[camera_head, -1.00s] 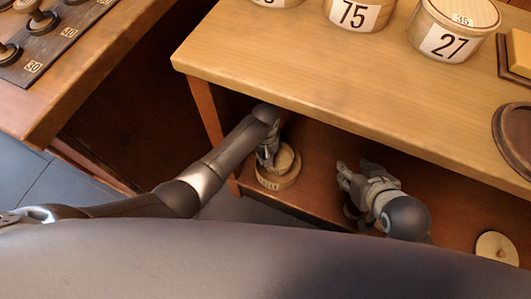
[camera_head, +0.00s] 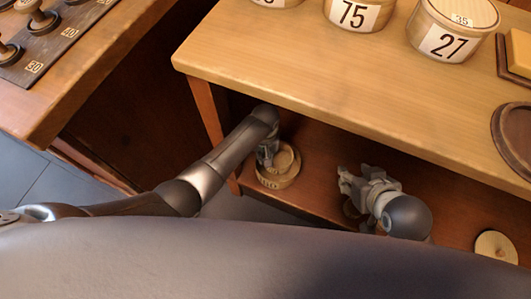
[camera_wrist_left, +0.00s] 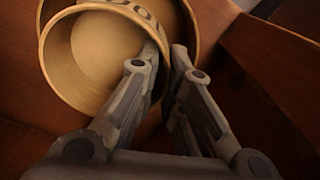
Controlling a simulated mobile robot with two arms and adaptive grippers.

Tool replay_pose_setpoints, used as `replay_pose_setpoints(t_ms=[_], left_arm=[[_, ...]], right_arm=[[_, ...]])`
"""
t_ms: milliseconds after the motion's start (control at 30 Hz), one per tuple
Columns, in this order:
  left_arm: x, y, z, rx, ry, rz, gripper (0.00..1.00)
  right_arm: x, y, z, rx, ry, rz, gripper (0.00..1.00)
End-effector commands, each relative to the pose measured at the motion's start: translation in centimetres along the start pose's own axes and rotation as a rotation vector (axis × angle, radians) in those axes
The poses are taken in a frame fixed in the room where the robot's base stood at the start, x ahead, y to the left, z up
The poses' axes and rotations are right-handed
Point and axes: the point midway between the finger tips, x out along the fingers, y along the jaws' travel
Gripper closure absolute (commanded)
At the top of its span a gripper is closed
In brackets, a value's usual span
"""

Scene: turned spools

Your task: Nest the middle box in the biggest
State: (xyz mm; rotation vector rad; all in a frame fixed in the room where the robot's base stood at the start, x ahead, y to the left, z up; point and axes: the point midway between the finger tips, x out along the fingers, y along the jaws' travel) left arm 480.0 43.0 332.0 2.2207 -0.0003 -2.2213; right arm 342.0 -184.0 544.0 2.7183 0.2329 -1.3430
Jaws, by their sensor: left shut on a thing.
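The middle box (camera_wrist_left: 100,60) is a small, round, pale wooden box with an open top. In the left wrist view it is tilted, and part of a dark number shows. My left gripper (camera_wrist_left: 165,55) is shut on its wall, one finger inside. The biggest box (camera_wrist_left: 192,28) is a wider round box around and behind it. In the head view the biggest box (camera_head: 275,184) stands on the lower shelf, and the middle box (camera_head: 288,158) sits within its rim. Whether it rests on the bottom is hidden. My right gripper (camera_head: 352,182) is open over the shelf, right of the boxes.
The lower shelf (camera_head: 325,160) lies under a wooden tabletop (camera_head: 300,60). A table leg (camera_head: 207,110) is close to my left arm.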

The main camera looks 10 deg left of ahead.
Motion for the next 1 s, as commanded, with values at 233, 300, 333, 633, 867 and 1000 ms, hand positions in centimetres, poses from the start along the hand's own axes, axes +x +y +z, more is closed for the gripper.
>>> replay_pose_setpoints(t_ms=[233,300,333,633,867,1000], left_arm=[[0.06,0.02,-0.04,0.000,0.001,0.001,1.00],[0.06,0.02,-0.03,0.000,0.001,0.001,1.00],[0.06,0.02,-0.04,0.000,0.001,0.001,1.00],[0.06,0.01,-0.03,0.000,0.001,0.000,0.67],[0.07,0.00,-0.02,0.000,0.001,0.000,0.66],[0.08,-0.01,0.00,0.000,0.000,0.000,0.48]], right_arm=[[-0.06,0.13,0.31,0.001,-0.015,0.003,0.60],[-0.06,0.14,0.32,0.001,-0.015,0.003,0.60],[-0.06,0.14,0.32,0.001,-0.015,0.003,0.60],[-0.06,0.18,0.42,-0.003,-0.017,0.004,0.60],[-0.06,0.19,0.45,-0.005,-0.017,0.004,0.60],[-0.06,0.15,0.45,-0.005,-0.017,0.003,0.60]])
